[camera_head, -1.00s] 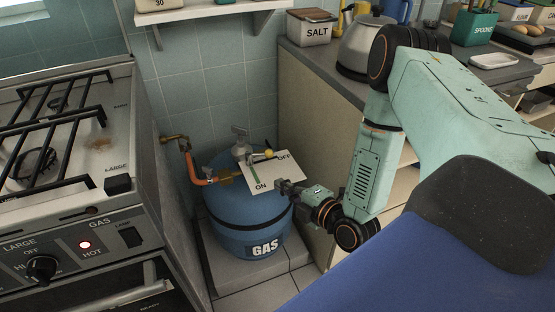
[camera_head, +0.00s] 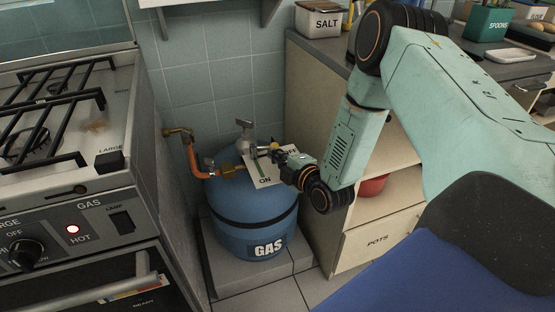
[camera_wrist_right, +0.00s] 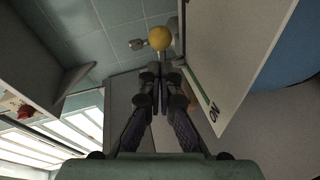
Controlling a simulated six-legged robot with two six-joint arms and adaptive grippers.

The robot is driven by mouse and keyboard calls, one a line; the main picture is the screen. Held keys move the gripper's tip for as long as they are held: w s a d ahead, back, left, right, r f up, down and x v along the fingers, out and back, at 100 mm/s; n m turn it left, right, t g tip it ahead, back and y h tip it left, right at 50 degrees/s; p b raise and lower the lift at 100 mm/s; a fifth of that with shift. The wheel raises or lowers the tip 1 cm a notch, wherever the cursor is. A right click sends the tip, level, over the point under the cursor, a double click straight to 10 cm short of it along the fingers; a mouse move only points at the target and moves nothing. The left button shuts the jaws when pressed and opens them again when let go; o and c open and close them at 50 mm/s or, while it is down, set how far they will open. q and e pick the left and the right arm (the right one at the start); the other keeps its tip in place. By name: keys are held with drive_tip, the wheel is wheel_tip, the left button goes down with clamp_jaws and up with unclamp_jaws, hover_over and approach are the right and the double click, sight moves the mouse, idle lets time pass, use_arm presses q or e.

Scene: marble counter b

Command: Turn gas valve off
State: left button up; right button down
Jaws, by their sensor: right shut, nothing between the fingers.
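The blue gas bottle (camera_head: 235,222) stands on a low grey step between stove and cabinet. A white card (camera_head: 257,176) marked ON and OFF sits at its valve; my gripper partly covers the card. In the right wrist view the yellow knob (camera_wrist_right: 160,38) lies just beyond the fingertips (camera_wrist_right: 160,72), with the card (camera_wrist_right: 237,75) to the right. The fingers are shut and empty; whether they touch the knob or lever I cannot tell. My left gripper is out of view.
An orange hose (camera_head: 193,160) runs from a brass wall fitting to the valve. The stove (camera_head: 75,200), with a lit red lamp (camera_head: 73,230), stands on the left. The cabinet (camera_head: 312,110) stands close on the right, with a red pot (camera_head: 372,186) on its shelf.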

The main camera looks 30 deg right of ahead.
sight(276, 147)
drive_tip(key=shift+w+d+f, duration=0.2)
drive_tip(key=shift+w+d, duration=0.2)
drive_tip(key=shift+d, duration=0.15)
drive_tip(key=shift+w+d+r+n+y+p, duration=0.25)
drive_tip(key=shift+d+n+y+p, duration=0.25)
drive_tip(key=shift+y+p, duration=0.45)
drive_tip(key=shift+w+d+f+n+y+p, duration=0.15)
drive_tip(key=shift+d+n+y+p, duration=0.1)
drive_tip(key=shift+n+y+p, duration=0.35)
drive_tip(key=shift+w+d+p, duration=0.2)
drive_tip(key=shift+w+p, duration=0.1)
drive_tip(key=shift+p, duration=0.05)
drive_tip(key=shift+f, duration=0.1)
